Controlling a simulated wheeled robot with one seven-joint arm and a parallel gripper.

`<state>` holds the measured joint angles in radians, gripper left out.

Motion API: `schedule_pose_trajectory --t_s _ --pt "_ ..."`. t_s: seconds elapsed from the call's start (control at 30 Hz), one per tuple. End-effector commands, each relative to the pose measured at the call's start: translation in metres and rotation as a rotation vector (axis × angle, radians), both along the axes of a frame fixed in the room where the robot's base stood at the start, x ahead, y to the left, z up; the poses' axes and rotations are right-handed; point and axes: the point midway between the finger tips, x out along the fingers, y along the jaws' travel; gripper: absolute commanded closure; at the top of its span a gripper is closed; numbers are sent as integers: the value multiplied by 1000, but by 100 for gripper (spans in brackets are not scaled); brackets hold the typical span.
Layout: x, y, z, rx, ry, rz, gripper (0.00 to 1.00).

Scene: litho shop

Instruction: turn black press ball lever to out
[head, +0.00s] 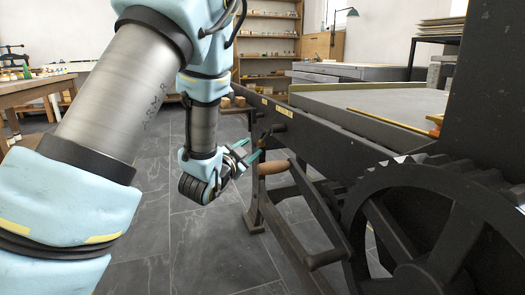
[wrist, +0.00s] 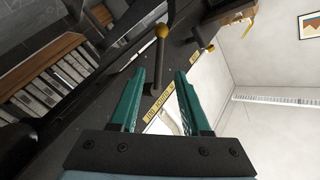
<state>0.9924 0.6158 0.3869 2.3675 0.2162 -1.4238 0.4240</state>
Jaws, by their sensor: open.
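The black press (head: 335,150) stands at the right in the head view. In the wrist view, a lever with a dark rod and a brass-yellow ball end (wrist: 162,31) stands out from the press side, beside a yellow label plate (wrist: 159,103). My gripper (head: 254,150) is open beside the press's near side in the head view. In the wrist view its green fingers (wrist: 160,74) are apart, with the lever's rod showing between and beyond the tips. I cannot tell whether they touch it. A second yellow ball (wrist: 211,48) shows farther right.
A shelf (head: 268,45) stands behind, and a wooden table (head: 35,91) at the left. The tiled floor (head: 200,250) in front is clear.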

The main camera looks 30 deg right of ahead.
Motion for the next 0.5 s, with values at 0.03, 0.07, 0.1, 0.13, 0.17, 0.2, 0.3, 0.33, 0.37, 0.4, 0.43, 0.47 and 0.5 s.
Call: schedule_pose_trajectory --t_s 0.03,0.07,0.1,0.13,0.17,0.2,0.3,0.33,0.37,0.4,0.43,0.47,0.5 --pt "0 -3 -2 -2 -7 -6 53" --pt "1 -4 -2 -3 -9 -6 53" --pt "2 -7 -1 -4 -9 -8 53" --pt "4 -9 -1 -3 -10 -8 53" --pt "6 -12 -1 -2 -10 -8 53" --pt "10 -17 -1 -2 -10 -8 53" --pt "21 -31 -1 -4 -9 -8 53" --pt "25 -35 -2 -3 -9 -8 53" --pt "29 -40 -1 -4 -10 -8 53" --pt "34 -46 -2 -3 -9 -6 53" --pt "37 -50 -2 -3 -10 -7 53" --pt "41 -54 -2 -2 -9 -6 53" --pt "45 -59 -2 -3 -9 -6 53"
